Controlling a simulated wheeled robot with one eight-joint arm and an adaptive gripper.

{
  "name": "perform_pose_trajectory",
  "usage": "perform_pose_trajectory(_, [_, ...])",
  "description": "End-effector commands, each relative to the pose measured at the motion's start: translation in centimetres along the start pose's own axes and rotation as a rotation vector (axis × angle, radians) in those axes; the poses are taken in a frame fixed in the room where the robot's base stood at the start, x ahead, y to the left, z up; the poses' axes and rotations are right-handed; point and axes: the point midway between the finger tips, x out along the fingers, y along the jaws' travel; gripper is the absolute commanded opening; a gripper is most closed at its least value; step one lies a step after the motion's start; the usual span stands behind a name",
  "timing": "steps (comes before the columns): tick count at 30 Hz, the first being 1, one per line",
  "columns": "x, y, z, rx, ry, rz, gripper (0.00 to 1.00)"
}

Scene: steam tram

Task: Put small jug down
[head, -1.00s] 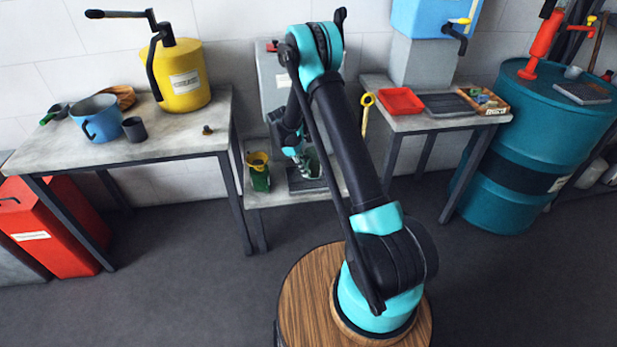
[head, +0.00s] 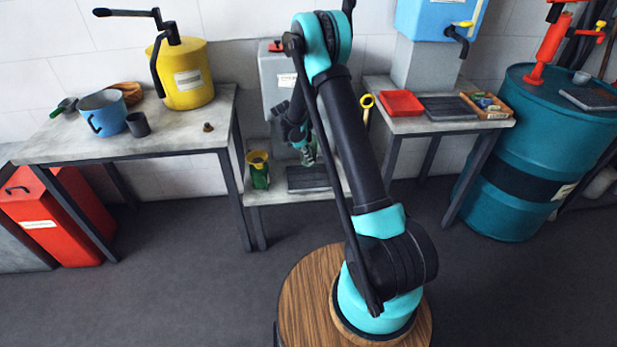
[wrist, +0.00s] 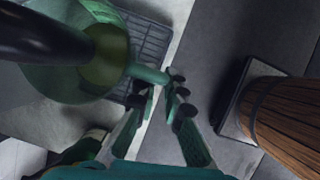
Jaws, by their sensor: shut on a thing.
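The small jug (wrist: 65,75) is green and see-through, and it fills the upper left of the wrist view. My gripper (wrist: 165,97) is shut on its handle, which points toward the fingertips. In the head view the jug (head: 308,156) is a small green shape under my gripper (head: 303,143), partly hidden by my arm. It is over the low shelf, near a dark grating (head: 308,179). I cannot tell whether its bottom touches anything. A dark tube (wrist: 45,35) crosses over the jug's mouth in the wrist view.
A green can with a yellow funnel (head: 258,170) stands left of the grating on the low shelf (head: 270,196). A grey tank (head: 275,78) is on the wall above. Benches stand on both sides: left (head: 75,142), right (head: 440,121).

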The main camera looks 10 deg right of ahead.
Motion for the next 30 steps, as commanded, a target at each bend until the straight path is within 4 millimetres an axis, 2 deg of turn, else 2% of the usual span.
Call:
perform_pose_trajectory(6, [3.4,0.0,-1.4,-0.001,0.0,0.0,0.0])
perform_pose_trajectory(14, [5.3,0.0,-2.2,0.001,0.0,0.0,0.0])
perform_pose_trajectory(21, [8.2,0.0,-3.4,0.001,0.0,0.0,0.0])
perform_pose_trajectory(30, [8.3,-0.1,-3.5,0.001,0.0,0.0,0.0])
